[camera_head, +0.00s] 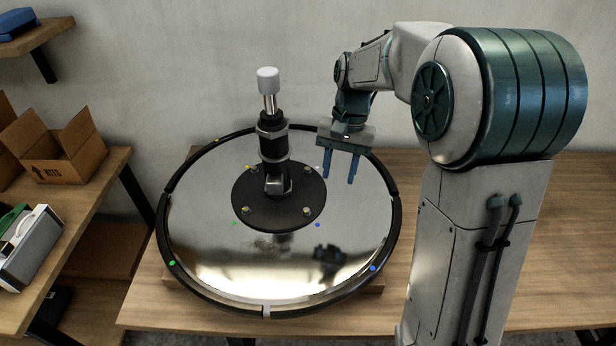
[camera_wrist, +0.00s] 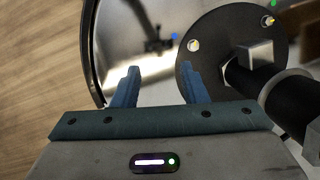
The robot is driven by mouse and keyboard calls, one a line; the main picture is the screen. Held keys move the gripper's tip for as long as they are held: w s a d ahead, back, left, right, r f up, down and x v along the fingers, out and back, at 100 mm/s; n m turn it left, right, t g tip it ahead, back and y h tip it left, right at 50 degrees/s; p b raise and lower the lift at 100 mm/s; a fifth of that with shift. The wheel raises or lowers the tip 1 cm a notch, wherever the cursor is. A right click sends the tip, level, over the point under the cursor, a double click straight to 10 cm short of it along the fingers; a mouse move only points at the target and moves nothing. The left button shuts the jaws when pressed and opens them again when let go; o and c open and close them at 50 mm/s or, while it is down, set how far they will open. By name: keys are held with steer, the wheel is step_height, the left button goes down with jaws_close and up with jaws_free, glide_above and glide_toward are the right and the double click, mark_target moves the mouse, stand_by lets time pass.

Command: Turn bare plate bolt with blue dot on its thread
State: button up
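The black round plate (camera_head: 278,188) sits at the centre of a shiny disc, with several small bolts around its rim. The front-right bolt (camera_head: 307,211) is closest to a blue dot (camera_head: 317,225), which lies on the disc just outside the plate. In the wrist view that bolt (camera_wrist: 193,46) stands bare at the plate's edge beside the blue dot (camera_wrist: 173,36). My gripper (camera_head: 338,180) is open and empty, fingers pointing down, above the disc right of the plate. In the wrist view its blue fingers (camera_wrist: 160,82) are spread apart, clear of the bolt.
A black upright column (camera_head: 273,140) with a pale top rises from the plate, left of my gripper. The disc's black rim (camera_head: 397,215) carries coloured dots. The wooden table (camera_head: 480,190) is clear to the right. Cardboard boxes (camera_head: 55,150) stand on shelving at left.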

steer(key=w+a+m+g+p, duration=0.1)
steer(key=w+a+g+p, duration=0.1)
steer(key=w+a+p, duration=0.3)
glide_toward(306, 210)
steer(key=shift+y, duration=0.3)
steer(key=x, duration=0.7)
steer(key=shift+s+d+f, duration=0.15)
steer(key=shift+d+f, duration=0.1)
jaws_close()
